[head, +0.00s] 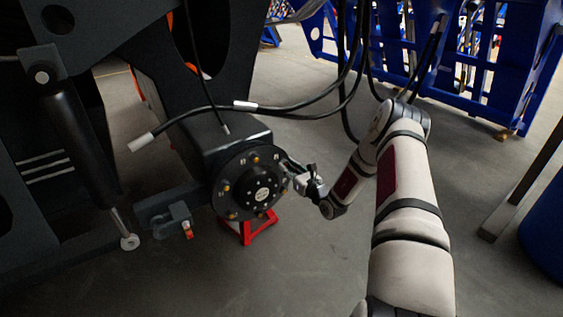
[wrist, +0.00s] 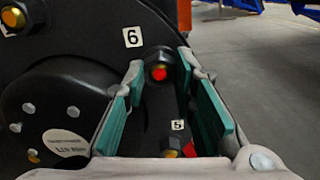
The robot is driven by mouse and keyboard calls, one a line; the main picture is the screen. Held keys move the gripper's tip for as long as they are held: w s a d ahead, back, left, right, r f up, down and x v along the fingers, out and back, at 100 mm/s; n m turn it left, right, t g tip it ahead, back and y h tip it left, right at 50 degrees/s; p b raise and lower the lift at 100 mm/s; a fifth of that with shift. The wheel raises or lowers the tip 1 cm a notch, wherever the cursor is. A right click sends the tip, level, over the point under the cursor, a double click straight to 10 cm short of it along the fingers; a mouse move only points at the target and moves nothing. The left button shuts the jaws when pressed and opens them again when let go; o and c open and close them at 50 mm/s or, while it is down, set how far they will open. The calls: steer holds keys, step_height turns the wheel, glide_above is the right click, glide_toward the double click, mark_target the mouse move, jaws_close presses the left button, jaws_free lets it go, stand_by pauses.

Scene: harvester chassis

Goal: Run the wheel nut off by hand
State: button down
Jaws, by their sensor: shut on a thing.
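The black wheel hub (head: 232,200) faces out from the end of the dark axle housing, with several brass-coloured nuts around its face. In the wrist view, the wheel nut (wrist: 158,72) by the number 6 label (wrist: 132,37) has a red-orange end and a dark hexagonal body. My gripper (head: 289,168) is at the hub's right edge. In the wrist view, its green-padded fingers (wrist: 161,63) are shut on this nut, one on each side. In the head view my gripper hides this nut. Another nut (wrist: 170,146) shows lower, by the number 5 label.
A red stand (head: 262,228) is under the hub. Black hoses (head: 310,108) hang above it and my arm. A dark cylinder (head: 80,140) stands at left. Blue racks (head: 485,60) are behind, and a blue drum (head: 545,235) is at right. The floor before the hub is clear.

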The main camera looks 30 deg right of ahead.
steer(key=n, duration=0.5)
steer(key=shift+s+f+n+b, duration=0.15)
steer(key=shift+n+b, duration=0.15)
steer(key=n+b, duration=0.1)
steer(key=n, duration=0.3)
steer(key=shift+s+n, duration=0.1)
steer(key=shift+n, duration=0.4)
steer(key=c, duration=2.3)
jaws_free()
jaws_close()
steer(key=shift+s+r, duration=0.15)
steer(key=shift+r, duration=0.05)
steer(key=shift+s+p, duration=0.35)
steer(key=shift+s, duration=1)
